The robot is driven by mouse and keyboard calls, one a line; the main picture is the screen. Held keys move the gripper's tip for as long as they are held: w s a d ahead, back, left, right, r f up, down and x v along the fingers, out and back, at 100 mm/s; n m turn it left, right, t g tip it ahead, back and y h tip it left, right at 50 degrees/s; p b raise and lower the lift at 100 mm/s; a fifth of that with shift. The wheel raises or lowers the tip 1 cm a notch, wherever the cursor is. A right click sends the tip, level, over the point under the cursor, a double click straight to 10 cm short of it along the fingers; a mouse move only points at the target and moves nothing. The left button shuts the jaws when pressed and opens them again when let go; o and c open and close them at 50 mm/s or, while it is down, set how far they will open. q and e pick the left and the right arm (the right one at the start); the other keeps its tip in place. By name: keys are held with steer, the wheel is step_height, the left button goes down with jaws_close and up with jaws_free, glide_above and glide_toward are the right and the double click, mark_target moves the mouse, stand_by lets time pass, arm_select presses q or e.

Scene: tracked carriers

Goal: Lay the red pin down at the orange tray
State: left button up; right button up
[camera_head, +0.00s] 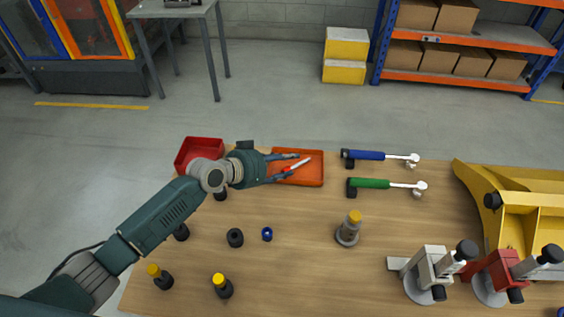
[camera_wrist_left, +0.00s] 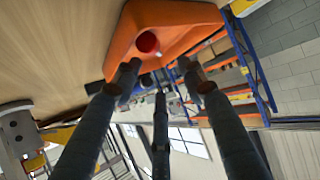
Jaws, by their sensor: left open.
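The orange tray (camera_head: 313,178) lies near the far edge of the wooden table and fills the upper middle of the left wrist view (camera_wrist_left: 180,14). The red pin (camera_head: 299,164), a slim piece with a pale section, shows slantwise over the tray. In the left wrist view its round red end (camera_wrist_left: 147,42) faces the camera against the tray. My left gripper (camera_head: 291,165) reaches in from the left with its fingers spread open around the pin's near end. I cannot tell whether a finger touches the pin. My right gripper is not in view.
A red bin (camera_head: 198,146) stands left of my left gripper. Blue-handled (camera_head: 367,155) and green-handled (camera_head: 370,183) tools lie right of the tray. A grey post with a yellow top (camera_head: 349,229) and several small dark parts stand nearer. A yellow fixture (camera_head: 520,205) occupies the right.

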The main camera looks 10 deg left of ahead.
arm_select(q)
steer(key=v, duration=1.2)
stand_by(0.3)
